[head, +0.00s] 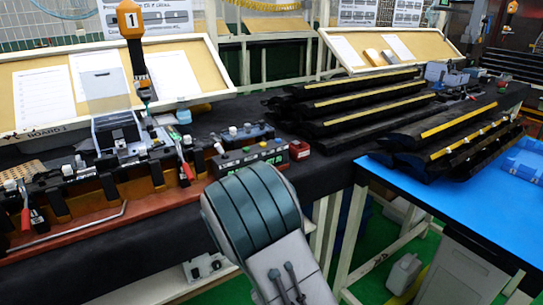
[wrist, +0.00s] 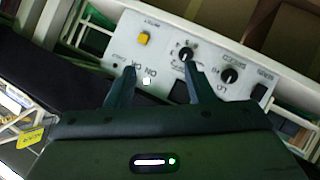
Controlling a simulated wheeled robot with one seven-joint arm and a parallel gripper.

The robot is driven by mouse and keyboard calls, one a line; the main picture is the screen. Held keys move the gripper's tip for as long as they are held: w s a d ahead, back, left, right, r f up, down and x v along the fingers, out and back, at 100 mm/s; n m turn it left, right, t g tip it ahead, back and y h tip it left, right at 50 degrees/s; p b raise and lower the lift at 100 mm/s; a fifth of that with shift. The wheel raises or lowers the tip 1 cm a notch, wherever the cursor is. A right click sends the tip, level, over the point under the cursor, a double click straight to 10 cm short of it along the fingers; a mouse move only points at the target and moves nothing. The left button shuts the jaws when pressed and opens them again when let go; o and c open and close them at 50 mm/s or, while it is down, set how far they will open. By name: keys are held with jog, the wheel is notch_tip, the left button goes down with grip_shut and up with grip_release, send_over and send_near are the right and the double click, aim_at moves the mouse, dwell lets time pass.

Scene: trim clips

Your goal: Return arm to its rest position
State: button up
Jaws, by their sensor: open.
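My gripper (wrist: 158,70) shows in the wrist view with its two dark fingers apart and nothing between them. Behind the fingertips is a white control panel (wrist: 112,48) with a yellow button, black knobs and printed labels, seen tilted. I cannot tell how far the fingertips are from it, but no contact is clear. In the head view a grey and teal link of my arm rises from the bottom middle, in front of the bench edge. My gripper itself does not show there.
Long dark trim strips (head: 365,103) lie stacked behind. A blue-topped table (head: 450,205) stands at right. Green floor shows between the legs.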

jog(key=s+d+r+m+g+p, duration=0.1)
jog(key=d+r+m+g+p, duration=0.3)
jog(key=r, duration=0.5)
jog(key=s+d+r+m+g+p, duration=0.1)
jog(key=s+d+r+p, duration=0.1)
jog(key=s+d+r, duration=0.2)
jog(key=s+d+r+m+g+h+p, duration=0.1)
jog(key=s+d+r+m+g+p, duration=0.1)
jog(key=s+r, duration=0.6)
jog(key=s+d+r+m+g+h+p, duration=0.1)
jog(key=s+d+r+m+g+p, duration=0.1)
jog(key=s+d+r, duration=0.3)
jog(key=v, duration=0.5)
jog(key=shift+s+d, duration=0.2)
jog(key=shift+d, duration=0.1)
jog(key=shift+f, duration=0.1)
jog(key=shift+c, duration=0.2)
